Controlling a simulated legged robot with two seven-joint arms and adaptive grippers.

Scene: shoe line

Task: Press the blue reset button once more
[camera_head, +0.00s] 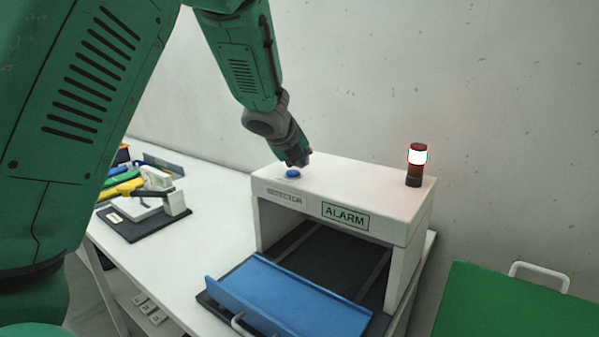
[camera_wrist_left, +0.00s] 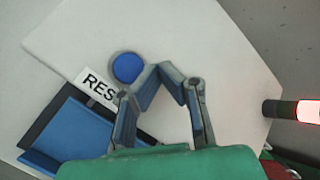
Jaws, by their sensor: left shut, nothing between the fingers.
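The blue reset button (camera_head: 293,173) sits on the top of the white machine housing (camera_head: 350,189), near its left end. It also shows in the left wrist view (camera_wrist_left: 127,67), beside a partly covered label that reads "RES". My left gripper (camera_head: 299,163) is shut and empty. In the head view its tips are just above and behind the button. In the left wrist view the gripper (camera_wrist_left: 168,72) has its tips together, to the right of the button, not covering it. Whether it touches the button I cannot tell. My right gripper is not in view.
A beacon (camera_head: 415,165) glows on the housing's right end, above an "ALARM" sign (camera_head: 345,216). A blue tray (camera_head: 285,295) lies at the housing's opening. Tools (camera_head: 140,184) and a black-based device stand at the table's left. A green panel (camera_head: 510,305) is at right.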

